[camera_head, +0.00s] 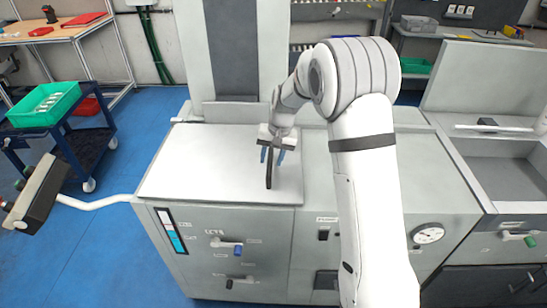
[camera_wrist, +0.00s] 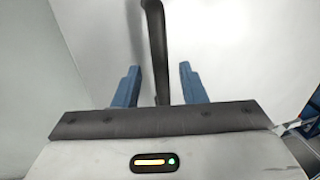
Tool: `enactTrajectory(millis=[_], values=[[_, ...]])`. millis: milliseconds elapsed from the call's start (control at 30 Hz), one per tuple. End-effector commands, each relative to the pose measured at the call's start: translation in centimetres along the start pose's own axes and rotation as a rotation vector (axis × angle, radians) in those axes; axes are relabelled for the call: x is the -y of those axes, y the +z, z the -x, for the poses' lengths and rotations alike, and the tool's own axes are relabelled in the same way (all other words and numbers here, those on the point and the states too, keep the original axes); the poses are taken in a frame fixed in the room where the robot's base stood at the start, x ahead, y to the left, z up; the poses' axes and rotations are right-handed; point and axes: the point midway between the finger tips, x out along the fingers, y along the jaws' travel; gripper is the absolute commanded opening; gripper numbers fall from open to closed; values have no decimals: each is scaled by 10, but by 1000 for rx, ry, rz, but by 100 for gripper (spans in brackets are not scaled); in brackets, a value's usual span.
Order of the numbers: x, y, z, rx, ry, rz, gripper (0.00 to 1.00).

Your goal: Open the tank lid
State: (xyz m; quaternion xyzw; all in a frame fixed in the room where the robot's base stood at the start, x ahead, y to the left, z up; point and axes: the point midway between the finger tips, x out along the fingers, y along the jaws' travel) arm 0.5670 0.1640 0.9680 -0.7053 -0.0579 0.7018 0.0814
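The tank lid (camera_head: 200,165) is a flat light grey panel lying closed on top of the machine cabinet, and it fills much of the wrist view (camera_wrist: 235,50). A dark bar handle (camera_head: 269,180) is on its right part. My gripper (camera_head: 272,157) reaches down over the handle from behind. In the wrist view, the two blue fingers of my gripper (camera_wrist: 160,68) stand apart on either side of the handle (camera_wrist: 154,30). A gap shows between each finger and the handle. The fingers' exact height relative to the handle is hard to tell.
A tall grey column (camera_head: 245,50) stands behind the lid. At right, a neighbouring tank (camera_head: 505,180) has its lid (camera_head: 485,80) raised. A control box (camera_head: 38,195) on a white arm juts out at left. A trolley with a green crate (camera_head: 45,104) stands beyond it on open blue floor.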

Motion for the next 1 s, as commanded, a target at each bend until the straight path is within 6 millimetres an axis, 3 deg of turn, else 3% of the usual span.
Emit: enactTrajectory(millis=[100,567,867,900,1000], values=[[0,0,0,0,0,0,38],[0,0,0,0,0,0,0],[0,0,0,1,1,0,0],[-9,0,2,0,1,-4,0],[-3,0,0,1,1,1,0]])
